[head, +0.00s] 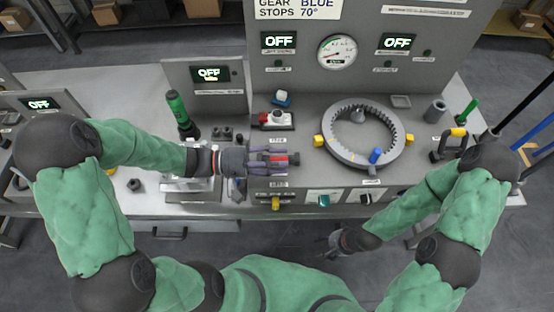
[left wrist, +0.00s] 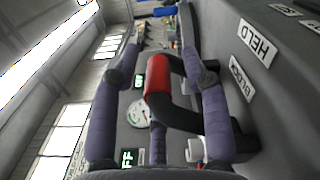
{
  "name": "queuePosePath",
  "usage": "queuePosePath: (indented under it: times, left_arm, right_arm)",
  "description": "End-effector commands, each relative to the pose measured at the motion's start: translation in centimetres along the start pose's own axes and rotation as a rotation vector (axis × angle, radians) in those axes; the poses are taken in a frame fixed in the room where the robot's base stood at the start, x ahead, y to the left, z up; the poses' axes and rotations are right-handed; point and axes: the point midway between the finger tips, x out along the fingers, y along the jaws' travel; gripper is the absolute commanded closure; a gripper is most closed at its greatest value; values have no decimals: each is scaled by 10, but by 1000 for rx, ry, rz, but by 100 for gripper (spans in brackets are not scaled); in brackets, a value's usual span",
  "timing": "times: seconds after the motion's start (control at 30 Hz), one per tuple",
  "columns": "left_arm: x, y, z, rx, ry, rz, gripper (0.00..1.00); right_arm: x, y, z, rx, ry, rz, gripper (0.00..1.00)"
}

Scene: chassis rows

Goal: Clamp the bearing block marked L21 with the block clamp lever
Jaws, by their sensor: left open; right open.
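In the head view a bit of red (head: 279,161) shows between the fingers. My right gripper (head: 330,245) is open and empty in front of the bench. I cannot read an L21 mark or pick out the bearing block.
A toothed ring (head: 341,152) with yellow blocks and a blue knob lies to the right of my left gripper. A small red and white fixture (head: 274,120) stands behind it. A green-handled tool (head: 178,106) stands at left. A panel with a gauge (head: 337,51) rises behind.

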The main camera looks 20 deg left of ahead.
Motion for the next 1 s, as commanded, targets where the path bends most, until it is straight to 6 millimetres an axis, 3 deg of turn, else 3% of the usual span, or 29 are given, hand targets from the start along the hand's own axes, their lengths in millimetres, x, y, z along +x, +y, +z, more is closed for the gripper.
queuePosePath:
  times: [0.27, 0.7, 1.0]
  left_arm:
    - [-14, 1, -2, 2, 5, 2, 54]
    - [-93, 0, -1, 0, 5, 1, 54]
    - [-119, 0, 0, -1, 1, 0, 54]
  right_arm:
    - [0, 0, 0, 0, 0, 0, 37]
    - [0, 0, 0, 0, 0, 0, 37]
    - [0, 0, 0, 0, 0, 0, 37]
